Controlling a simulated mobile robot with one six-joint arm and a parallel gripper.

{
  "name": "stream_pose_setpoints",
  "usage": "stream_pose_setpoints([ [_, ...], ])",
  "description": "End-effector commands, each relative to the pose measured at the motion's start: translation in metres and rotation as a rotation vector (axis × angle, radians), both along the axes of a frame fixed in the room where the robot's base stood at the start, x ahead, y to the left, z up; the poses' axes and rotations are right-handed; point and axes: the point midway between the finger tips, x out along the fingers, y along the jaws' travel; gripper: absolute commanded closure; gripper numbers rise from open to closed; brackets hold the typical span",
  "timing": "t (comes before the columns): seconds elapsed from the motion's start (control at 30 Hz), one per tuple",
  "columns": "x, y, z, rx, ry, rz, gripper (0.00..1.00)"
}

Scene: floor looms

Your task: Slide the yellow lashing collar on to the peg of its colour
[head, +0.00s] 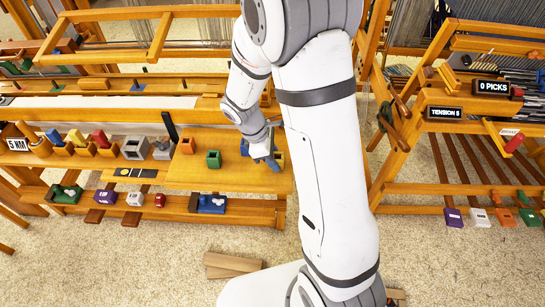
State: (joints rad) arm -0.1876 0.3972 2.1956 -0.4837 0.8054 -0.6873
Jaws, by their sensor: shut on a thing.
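My gripper (269,160) is low over the right end of the wooden bench board, shut on the yellow lashing collar (279,158). The gripper hides part of that collar, and I cannot tell whether it touches the board. A blue collar (244,147), a green collar (213,158) and an orange collar (187,146) stand on the board to its left. I cannot make out a yellow peg; my arm hides part of the scene.
The bench board (230,179) has bare room in front of the collars. A dark upright piece (170,127) and grey blocks (135,148) stand at its left. A lower shelf holds a blue block (211,204). A loom frame (440,120) stands at right.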

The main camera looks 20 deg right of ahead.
Motion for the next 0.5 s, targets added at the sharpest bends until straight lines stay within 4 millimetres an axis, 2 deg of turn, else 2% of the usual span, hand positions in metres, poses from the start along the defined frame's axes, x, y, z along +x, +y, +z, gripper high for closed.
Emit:
stream_pose_setpoints([
  [0.07, -0.0001, -0.0001, -0.0042, 0.0, 0.001, 0.0, 0.9],
  [0.1, 0.0, -0.0001, -0.0026, 0.0, 0.0, 0.0, 0.65],
  [0.33, -0.0001, -0.0002, -0.0023, 0.0, 0.0, 0.0, 0.46],
  [0.5, -0.0001, -0.0003, -0.0023, 0.0, 0.0, 0.0, 0.46],
])
